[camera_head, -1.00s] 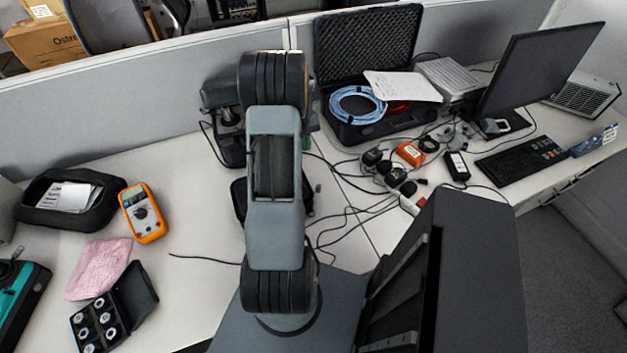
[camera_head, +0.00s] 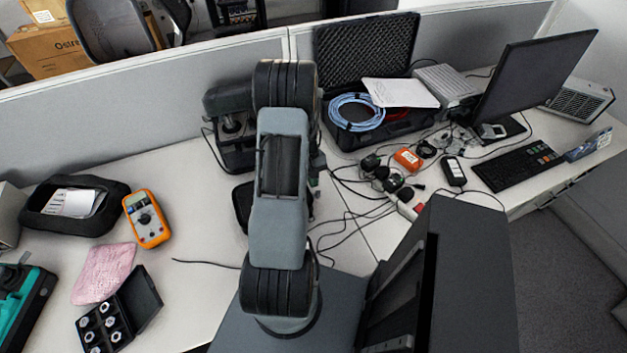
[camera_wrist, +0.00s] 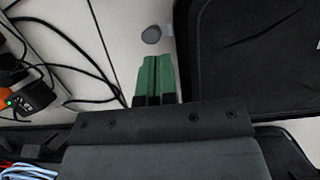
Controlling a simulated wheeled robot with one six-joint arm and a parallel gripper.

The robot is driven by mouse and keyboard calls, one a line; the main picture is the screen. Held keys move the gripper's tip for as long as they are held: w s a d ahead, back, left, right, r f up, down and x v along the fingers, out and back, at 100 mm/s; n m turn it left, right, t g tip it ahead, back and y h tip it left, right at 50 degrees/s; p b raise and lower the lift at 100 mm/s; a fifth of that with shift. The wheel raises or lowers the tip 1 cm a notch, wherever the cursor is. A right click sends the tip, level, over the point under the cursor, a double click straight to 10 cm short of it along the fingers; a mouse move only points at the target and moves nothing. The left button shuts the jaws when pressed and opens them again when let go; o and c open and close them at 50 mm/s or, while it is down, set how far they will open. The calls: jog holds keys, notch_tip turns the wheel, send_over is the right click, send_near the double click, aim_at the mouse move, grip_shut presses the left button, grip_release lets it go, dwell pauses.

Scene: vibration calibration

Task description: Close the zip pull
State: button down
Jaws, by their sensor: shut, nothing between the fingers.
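My gripper (camera_wrist: 155,80) shows in the wrist view with its green fingertips together and nothing between them. It is above the pale desk, beside the edge of a black case (camera_wrist: 250,50) at the right. A small grey rounded piece (camera_wrist: 151,35) lies ahead of the fingertips, close to that case and apart from the gripper. It may be the zip pull, but I cannot tell for sure. In the head view my arm hides most of the black case (camera_head: 240,207) and the gripper's fingertips.
Black cables (camera_wrist: 75,50) run over the desk beside the gripper. An open hard case (camera_head: 372,135) with a blue cable stands behind. An orange multimeter (camera_head: 147,220), a black pouch with papers (camera_head: 112,222) and a pink cloth (camera_head: 103,272) lie at left. A monitor (camera_head: 535,75) stands right.

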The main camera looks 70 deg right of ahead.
aim_at(318, 193)
jog(key=shift+s+a, duration=0.25)
jog(key=shift+a, duration=0.05)
jog(key=shift+s+a, duration=0.9)
jog(key=shift+a, duration=0.2)
jog(key=shift+d, duration=0.1)
